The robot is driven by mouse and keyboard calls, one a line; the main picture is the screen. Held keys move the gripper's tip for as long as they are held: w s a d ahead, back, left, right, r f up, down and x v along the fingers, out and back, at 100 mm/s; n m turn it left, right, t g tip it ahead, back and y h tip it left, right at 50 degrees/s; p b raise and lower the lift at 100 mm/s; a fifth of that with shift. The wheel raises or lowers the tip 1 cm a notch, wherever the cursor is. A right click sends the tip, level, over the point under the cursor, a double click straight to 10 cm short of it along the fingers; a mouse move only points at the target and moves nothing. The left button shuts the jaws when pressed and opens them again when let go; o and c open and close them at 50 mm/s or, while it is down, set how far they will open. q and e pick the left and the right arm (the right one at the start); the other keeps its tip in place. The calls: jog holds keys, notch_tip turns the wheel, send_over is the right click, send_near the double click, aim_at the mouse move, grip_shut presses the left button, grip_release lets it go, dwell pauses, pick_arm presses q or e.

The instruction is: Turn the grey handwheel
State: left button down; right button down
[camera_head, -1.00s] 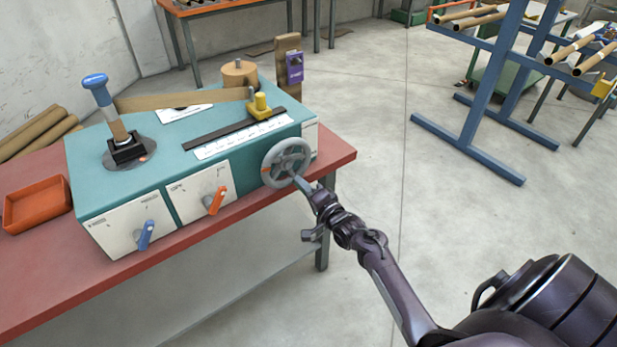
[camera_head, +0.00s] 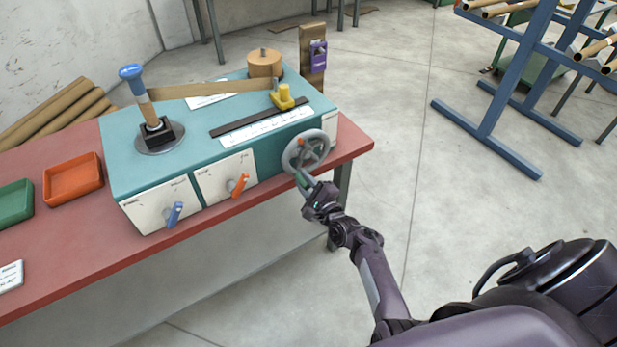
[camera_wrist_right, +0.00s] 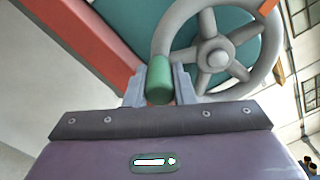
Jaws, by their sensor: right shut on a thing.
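The grey handwheel (camera_head: 288,153) is on the front right of the teal winder (camera_head: 190,115). It also shows large in the right wrist view (camera_wrist_right: 247,73), with its hub and spokes. My right gripper (camera_head: 302,181) is at the wheel's lower left edge in the head view. In the right wrist view its two fingers (camera_wrist_right: 159,88) are shut on the green handle (camera_wrist_right: 159,77) of the handwheel, one on each side. The handle's far end, at the wheel rim, is partly hidden. My left gripper is in neither view.
A red bench (camera_head: 85,250) carries the winder, and its edge is just under the wheel. An orange lever (camera_head: 238,184) and a blue lever (camera_head: 174,214) stick out left of the wheel. The floor (camera_head: 400,110) right of the bench is clear up to a blue rack (camera_head: 490,125).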

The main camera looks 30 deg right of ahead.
jog(key=shift+a+r+m+p, duration=0.2)
jog(key=shift+a+m+p, duration=0.1)
jog(key=shift+m, duration=0.2)
jog(key=c, duration=1.2)
grip_release()
jog(key=shift+c, duration=0.2)
jog(key=s, duration=0.7)
jog(key=shift+s+d, duration=0.25)
jog(key=shift+s, duration=0.15)
